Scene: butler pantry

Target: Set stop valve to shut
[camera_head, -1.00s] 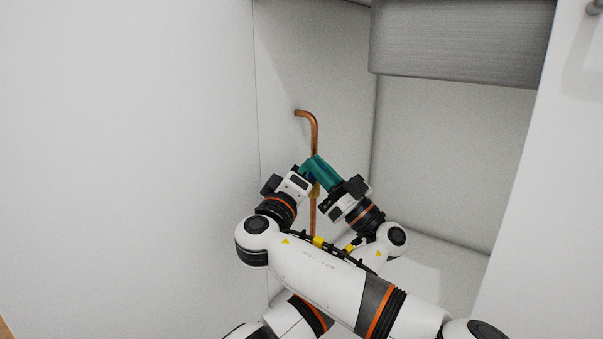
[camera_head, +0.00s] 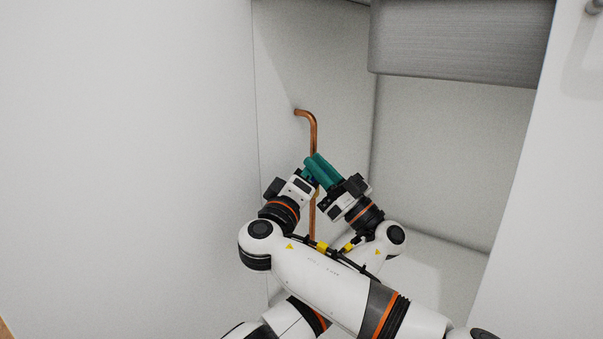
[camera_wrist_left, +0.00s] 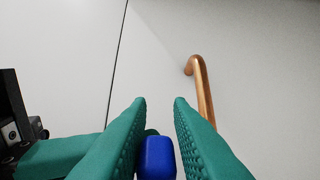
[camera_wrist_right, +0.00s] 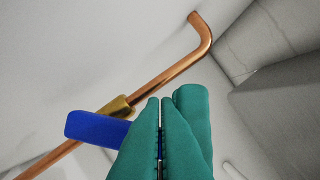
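The stop valve has a brass body (camera_wrist_right: 117,107) on a copper pipe (camera_head: 314,135) and a blue lever handle (camera_wrist_right: 95,128). In the left wrist view the blue handle (camera_wrist_left: 156,158) fills the gap between my left gripper's (camera_wrist_left: 158,110) green fingers, seemingly touching both. In the head view my left gripper (camera_head: 312,166) is at the pipe, and the fingers hide most of the valve. My right gripper (camera_wrist_right: 160,105) has its fingertips together, with nothing visible between them. It is beside the handle and covers part of it; contact cannot be told.
The pipe bends into the white side wall (camera_head: 285,70) at its top. A grey box-like unit (camera_head: 460,40) hangs at upper right.

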